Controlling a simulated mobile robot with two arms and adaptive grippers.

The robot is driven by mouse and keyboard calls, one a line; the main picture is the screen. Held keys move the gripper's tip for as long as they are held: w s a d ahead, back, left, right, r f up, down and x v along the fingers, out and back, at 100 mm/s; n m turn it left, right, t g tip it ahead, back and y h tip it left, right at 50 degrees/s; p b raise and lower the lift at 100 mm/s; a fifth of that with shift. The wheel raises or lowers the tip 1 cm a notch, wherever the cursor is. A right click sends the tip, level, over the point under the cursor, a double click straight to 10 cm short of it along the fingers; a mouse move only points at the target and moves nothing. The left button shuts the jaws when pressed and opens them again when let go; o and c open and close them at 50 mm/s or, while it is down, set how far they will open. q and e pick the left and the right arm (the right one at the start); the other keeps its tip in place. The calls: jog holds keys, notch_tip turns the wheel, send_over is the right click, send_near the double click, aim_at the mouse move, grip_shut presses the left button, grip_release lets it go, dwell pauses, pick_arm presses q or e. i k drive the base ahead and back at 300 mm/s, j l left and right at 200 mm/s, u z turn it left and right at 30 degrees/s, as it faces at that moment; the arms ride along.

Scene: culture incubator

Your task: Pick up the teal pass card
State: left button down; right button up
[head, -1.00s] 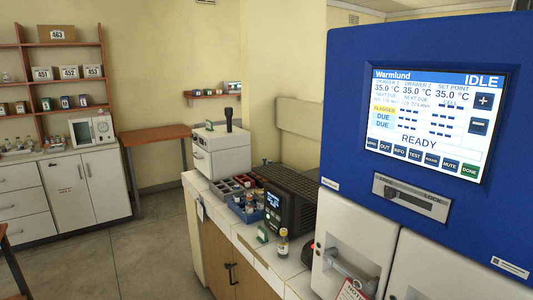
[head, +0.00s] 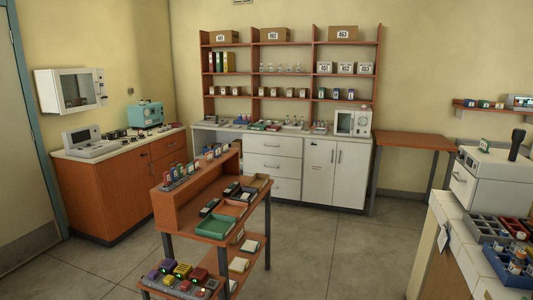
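I cannot make out a teal pass card for certain in the head view; the small items on the furniture are too small to tell apart. A wooden cart (head: 180,208) stands in the middle of the floor. It carries a green tray (head: 216,226), dark trays with small items, and a row of small coloured upright items (head: 195,166) along its top ledge. Neither of my grippers is in view.
A wooden cabinet (head: 105,197) with a teal device (head: 145,114) stands at the left. A white counter (head: 275,165) under shelves lines the back wall. A side table (head: 415,141) and a bench with a white machine (head: 492,180) are at the right. Grey floor (head: 335,250) is open between.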

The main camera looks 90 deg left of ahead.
aim_at(190, 168)
jog(key=j+u, duration=0.1)
jog(key=u, duration=0.35)
jog(key=i+u, duration=0.1)
jog(key=u, duration=0.4)
jog(key=j+u, duration=0.15)
jog(key=u, duration=0.3)
jog(key=i+u, duration=0.1)
jog(key=u, duration=0.35)
jog(key=i+u, duration=0.2)
jog(key=u, duration=0.2)
jog(key=i+u, duration=0.2)
jog(key=u, duration=0.25)
jog(key=i+l+u, duration=0.1)
jog(key=u, duration=0.3)
jog(key=i+l+u, duration=0.15)
jog(key=u, duration=0.25)
jog(key=i+l, duration=0.05)
jog(key=i, duration=0.05)
